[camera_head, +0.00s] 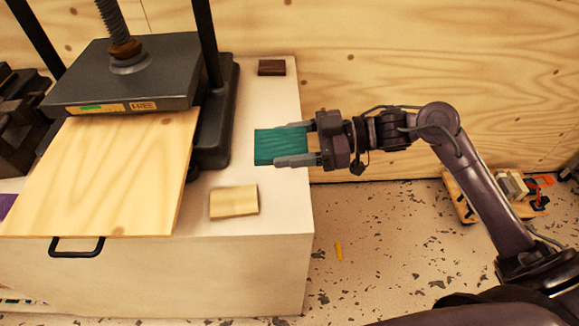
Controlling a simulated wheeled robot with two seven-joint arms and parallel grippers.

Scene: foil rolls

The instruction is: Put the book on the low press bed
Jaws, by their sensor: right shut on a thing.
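A teal book (276,146) is held between the fingers of my right gripper (299,145), over the right part of the white cabinet top. I cannot tell whether the book touches the top. The press has a dark upper plate (125,78) on a screw. My left gripper is not in view.
A pale yellow block (234,201) lies on the white cabinet (270,225) between the board and its right edge. A dark brown block (272,67) lies at the back. A dark press post (213,120) stands between the book and the board. Wooden pieces lie on the floor at right.

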